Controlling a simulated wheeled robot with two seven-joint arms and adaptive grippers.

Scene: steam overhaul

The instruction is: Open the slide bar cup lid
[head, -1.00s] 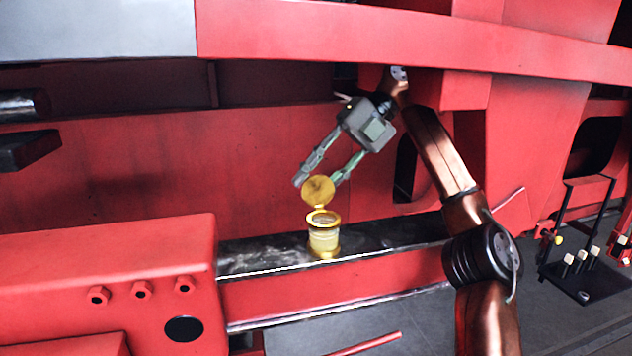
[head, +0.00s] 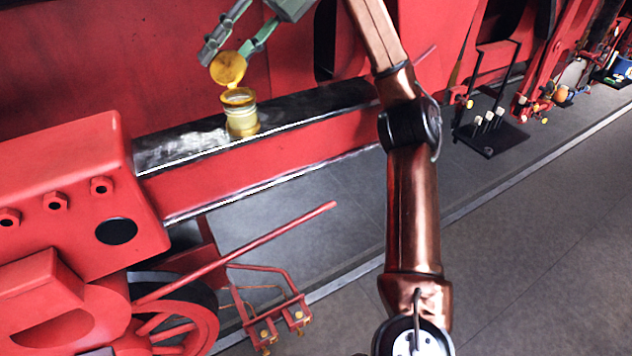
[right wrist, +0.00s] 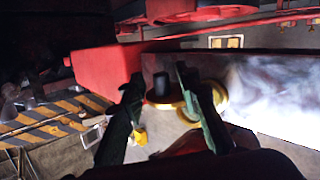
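The slide bar cup (head: 242,115) is a small brass cup standing upright on the dark top of the slide bar (head: 185,145). Its round yellow lid (head: 228,69) stands raised and tilted on the cup's rear rim, so the mouth is uncovered. My right gripper (head: 226,51) is open at the lid, with its fingers spread to either side of it; I cannot tell if they touch it. In the right wrist view, the gripper's fingers (right wrist: 160,95) are apart, with the yellow cup ring (right wrist: 212,98) beside the right-hand finger. My left gripper is not in view.
A red block with bolts (head: 70,190) stands left of the cup. Red locomotive frame plates (head: 130,60) rise behind it. A red rod (head: 240,250) and wheel (head: 175,325) are below. A dark tool stand (head: 490,135) is at right. Grey floor (head: 540,240) is clear.

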